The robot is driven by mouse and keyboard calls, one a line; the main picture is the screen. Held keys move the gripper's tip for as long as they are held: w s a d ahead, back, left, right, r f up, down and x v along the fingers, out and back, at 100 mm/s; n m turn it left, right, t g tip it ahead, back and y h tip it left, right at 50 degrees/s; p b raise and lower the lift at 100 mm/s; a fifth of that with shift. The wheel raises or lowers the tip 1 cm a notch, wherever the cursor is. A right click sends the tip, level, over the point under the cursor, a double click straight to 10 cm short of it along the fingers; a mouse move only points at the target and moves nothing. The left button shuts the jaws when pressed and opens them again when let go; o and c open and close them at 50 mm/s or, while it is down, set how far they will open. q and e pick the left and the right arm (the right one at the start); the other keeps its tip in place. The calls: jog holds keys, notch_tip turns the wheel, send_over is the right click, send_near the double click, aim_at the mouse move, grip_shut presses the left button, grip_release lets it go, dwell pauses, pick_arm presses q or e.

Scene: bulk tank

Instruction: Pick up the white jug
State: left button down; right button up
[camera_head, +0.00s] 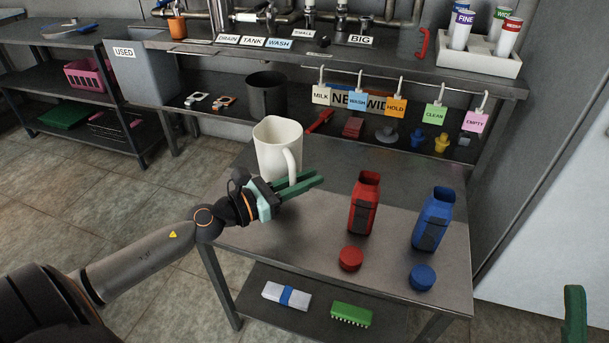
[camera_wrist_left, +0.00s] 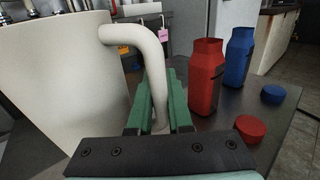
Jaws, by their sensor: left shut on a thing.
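The white jug (camera_head: 278,146) stands upright at the left part of the metal table (camera_head: 325,248), its handle toward the front right. My left gripper (camera_head: 305,184) is at the jug's handle, its green fingers shut on it. In the left wrist view the jug (camera_wrist_left: 60,85) fills the left side, and its handle (camera_wrist_left: 150,60) runs down between the green fingers (camera_wrist_left: 160,110). I cannot tell whether the jug's base is clear of the table. At the lower right edge of the head view a green finger of my right gripper (camera_head: 575,315) shows; its opening is not visible.
A red bottle (camera_head: 363,204) and a blue bottle (camera_head: 432,218) stand open to the right of the jug, with a red cap (camera_head: 350,258) and a blue cap (camera_head: 422,277) in front. Behind is a shelf with hanging tags (camera_head: 395,107) and a dark bin (camera_head: 267,95).

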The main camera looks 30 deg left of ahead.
notch_tip(320, 180, up, 5)
jog(key=p, duration=0.5)
jog(key=w+d+f+m+g+h+p, duration=0.1)
jog(key=w+f+m+g+h, duration=0.15)
jog(key=w+f+h, duration=0.4)
jog(key=w+d+f+m+g+h+p, duration=0.1)
jog(key=f+m+h, duration=0.25)
jog(key=f, duration=0.55)
pick_arm(q)
jog(key=s+d+r+n+t+y+p, duration=0.1)
jog(key=s+d+r+n+y+p, duration=0.2)
jog(key=r, duration=0.8)
jog(key=s+d+n+y, duration=0.2)
jog(key=s+d+y, duration=0.2)
jog(key=d, duration=0.1)
jog(key=shift+r+t+y, duration=0.3)
jog(key=shift+r, duration=0.05)
pick_arm(e)
jog(key=s+f+m+g+h, duration=0.1)
jog(key=s+f+g, duration=0.2)
jog(key=f, duration=0.6)
jog(key=s+f+m+g+h, duration=0.1)
jog(key=s+f+g, duration=0.3)
jog(key=f, duration=0.6)
jog(key=shift+d+m+g+h, duration=0.3)
jog(key=shift+m+g, duration=0.35)
jog(key=shift+m, duration=0.15)
